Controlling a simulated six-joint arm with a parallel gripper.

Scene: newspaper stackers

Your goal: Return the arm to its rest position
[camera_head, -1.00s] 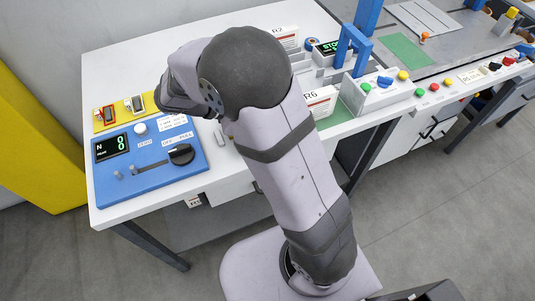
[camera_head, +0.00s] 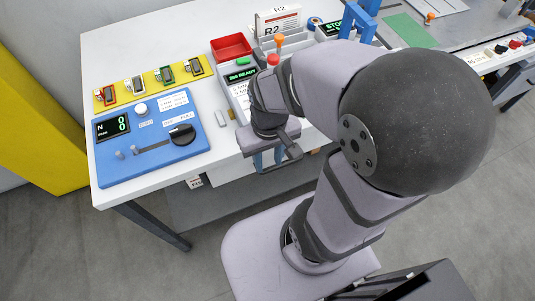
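My arm is folded over the front of the white table (camera_head: 150,55), its large dark joint at the right of the view. My gripper (camera_head: 268,158) hangs at the table's front edge, pointing down. Its two blue fingers show apart below the grey gripper body, so it looks open. Nothing shows between the fingers, though the gripper body partly hides them.
A blue panel (camera_head: 160,158) with a black knob lies left of my gripper. Behind it are a yellow strip (camera_head: 130,87) with several small parts, a red tray (camera_head: 231,48) and a device reading READY (camera_head: 240,76). An R2 box (camera_head: 277,20) stands farther back. Grey floor lies in front.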

